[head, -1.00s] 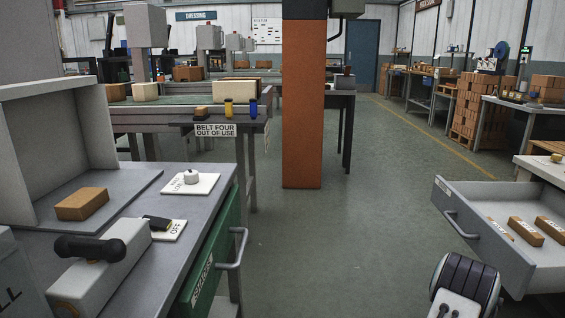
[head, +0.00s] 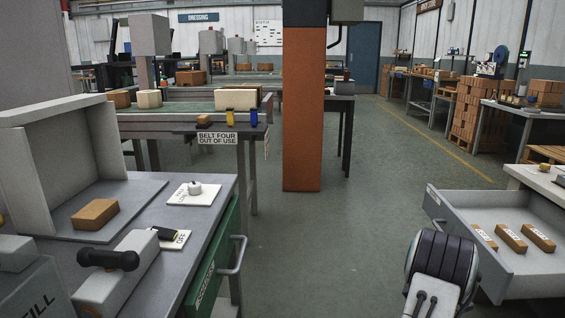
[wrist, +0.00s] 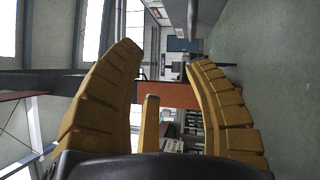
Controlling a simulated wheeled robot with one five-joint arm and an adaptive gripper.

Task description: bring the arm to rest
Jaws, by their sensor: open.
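My arm's dark rounded link shows at the lower right of the head view, in front of the open drawer. My gripper (wrist: 165,75) shows in the wrist view. Through the gap I see the orange column (wrist: 176,95) and the far room, turned sideways. The fingertips do not show in the head view.
An open grey drawer (head: 465,235) with labelled bricks (head: 510,238) is at right. At left a grey bench (head: 150,220) holds a brick (head: 95,214), a white dial plate (head: 195,198) and a black-handled lever (head: 110,259).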

